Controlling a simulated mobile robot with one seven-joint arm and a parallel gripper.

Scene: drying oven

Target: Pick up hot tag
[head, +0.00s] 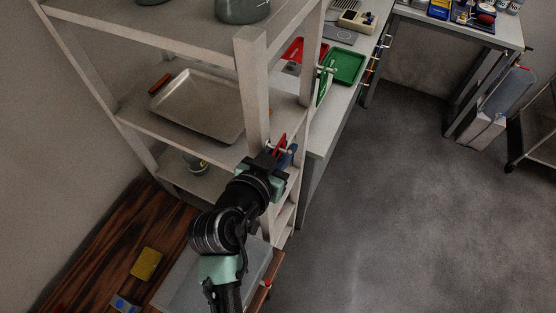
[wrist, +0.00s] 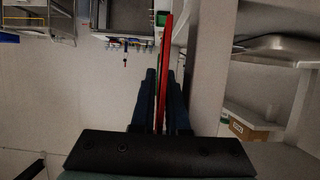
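A thin red tag (head: 279,144), which I take for the hot tag, is upright beside the front post of the shelf rack in the head view. In the wrist view the red tag (wrist: 164,70) shows edge-on as a narrow strip and reaches in between my fingers. My gripper (head: 284,156) is at the tag, just right of the post. In the wrist view my gripper (wrist: 162,76) has its two dark blue fingers either side of the tag, with narrow light gaps beside it. Whether the tag still rests on a peg is hidden.
The rack's post (head: 254,95) stands close to my gripper. A metal tray (head: 203,105) lies on the rack's middle shelf. A green tray (head: 346,66) and a hanging green tag (head: 325,82) are farther back. A yellow block (head: 146,264) lies on the wooden surface. The floor (head: 410,200) is clear.

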